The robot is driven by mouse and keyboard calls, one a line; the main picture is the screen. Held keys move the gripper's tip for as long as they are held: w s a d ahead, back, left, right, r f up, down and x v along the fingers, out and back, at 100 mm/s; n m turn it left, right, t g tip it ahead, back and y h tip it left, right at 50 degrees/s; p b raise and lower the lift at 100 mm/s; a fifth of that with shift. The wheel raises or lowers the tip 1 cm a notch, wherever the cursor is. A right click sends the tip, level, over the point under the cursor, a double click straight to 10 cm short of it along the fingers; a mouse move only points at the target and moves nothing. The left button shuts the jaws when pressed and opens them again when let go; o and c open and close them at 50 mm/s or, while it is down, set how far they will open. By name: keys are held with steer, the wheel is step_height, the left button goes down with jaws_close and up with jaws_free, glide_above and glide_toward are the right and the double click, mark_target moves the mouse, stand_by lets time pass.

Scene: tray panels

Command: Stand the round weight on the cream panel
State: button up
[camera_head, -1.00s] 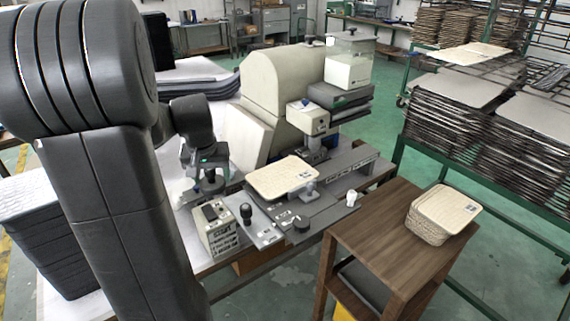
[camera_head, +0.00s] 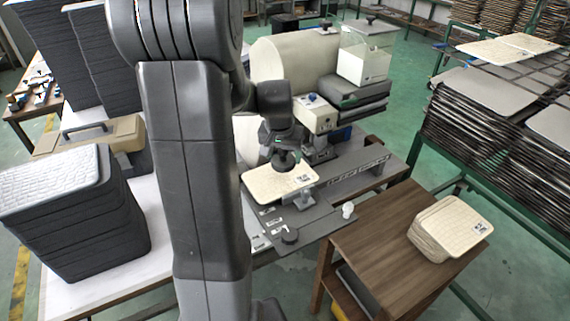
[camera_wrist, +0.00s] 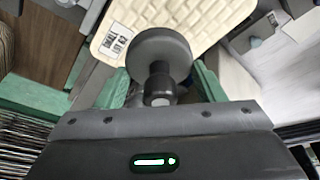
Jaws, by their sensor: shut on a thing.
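The round weight (camera_wrist: 161,52) is a dark grey disc with a short knobbed stem. My gripper (camera_wrist: 161,86) is shut on that stem, between its green fingers. In the head view, my gripper (camera_head: 284,149) points down, and the weight (camera_head: 284,163) hangs below it over the far part of the cream panel (camera_head: 270,189). I cannot tell whether the weight touches the panel.
A cream machine (camera_head: 295,62) stands behind. A brown table (camera_head: 375,235) with a stack of cream panels (camera_head: 450,228) is at right. Dark stacked trays (camera_head: 85,225) stand at left.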

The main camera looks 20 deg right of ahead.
mark_target(283, 160)
steer(key=shift+f, duration=2.05)
steer(key=shift+f, duration=0.2)
steer(key=o, duration=1.4)
steer(key=v, duration=1.2)
steer(key=shift+s+r, duration=0.1)
steer(key=shift+r, duration=0.1)
steer(key=shift+f, duration=0.1)
